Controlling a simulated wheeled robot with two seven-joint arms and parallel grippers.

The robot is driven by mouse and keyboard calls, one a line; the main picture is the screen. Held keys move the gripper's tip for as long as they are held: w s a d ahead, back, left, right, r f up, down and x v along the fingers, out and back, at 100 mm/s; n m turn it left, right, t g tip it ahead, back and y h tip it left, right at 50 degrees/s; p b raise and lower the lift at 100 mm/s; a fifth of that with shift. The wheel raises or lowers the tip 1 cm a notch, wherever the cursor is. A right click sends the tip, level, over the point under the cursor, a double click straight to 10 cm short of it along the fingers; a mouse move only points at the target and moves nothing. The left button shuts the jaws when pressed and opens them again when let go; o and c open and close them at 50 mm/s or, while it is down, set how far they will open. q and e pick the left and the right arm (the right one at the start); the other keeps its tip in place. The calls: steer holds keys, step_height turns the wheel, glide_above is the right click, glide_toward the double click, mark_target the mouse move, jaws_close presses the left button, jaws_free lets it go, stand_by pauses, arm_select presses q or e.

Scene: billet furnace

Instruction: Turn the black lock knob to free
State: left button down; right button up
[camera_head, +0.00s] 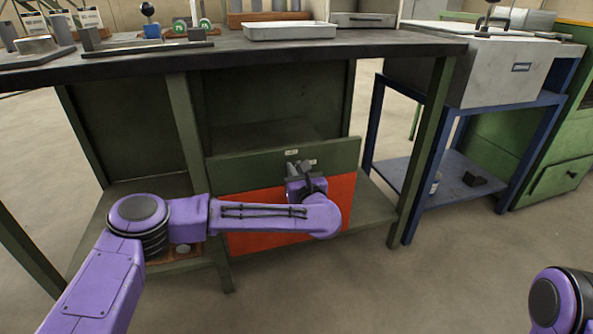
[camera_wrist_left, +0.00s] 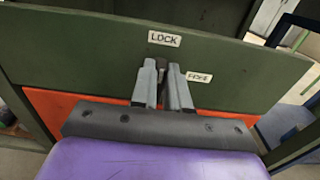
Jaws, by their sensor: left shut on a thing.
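The black lock knob (camera_wrist_left: 158,65) shows as a small dark piece between my left fingertips in the left wrist view, just below the white LOCK label (camera_wrist_left: 164,39). The FREE label (camera_wrist_left: 199,77) is to its lower right. The knob is mostly hidden by the fingers, and its exact angle is hard to tell. My left gripper (camera_wrist_left: 163,78) is shut on the knob, in front of the green panel (camera_wrist_left: 90,55). In the head view my left gripper (camera_head: 301,167) reaches the panel under the bench. My right gripper is out of view.
An orange-red panel (camera_head: 255,242) lies below the green one, partly behind my left arm. A dark bench top (camera_head: 240,45) with a grey tray (camera_head: 290,31) overhangs it. A blue stand (camera_head: 405,190) stands to the right. The floor in front is clear.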

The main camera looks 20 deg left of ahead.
arm_select(q)
steer(key=shift+r+m+p, duration=0.15)
steer(key=shift+m+p, duration=0.15)
steer(key=shift+p, duration=0.1)
steer(key=m+p, duration=0.3)
steer(key=m, duration=0.2)
steer(key=f+m+p, duration=0.1)
steer(key=m+p, duration=0.3)
steer(key=m, duration=0.2)
steer(key=d+m+p, duration=0.1)
steer(key=m+p, duration=0.3)
steer(key=m, duration=0.2)
steer(key=shift+w+f, duration=0.3)
steer(key=shift+f, duration=0.05)
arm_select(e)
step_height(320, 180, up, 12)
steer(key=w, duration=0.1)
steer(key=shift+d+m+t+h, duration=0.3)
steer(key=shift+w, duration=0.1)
arm_select(q)
steer(key=c, duration=1.1)
jaws_free()
steer(key=shift+d, duration=0.1)
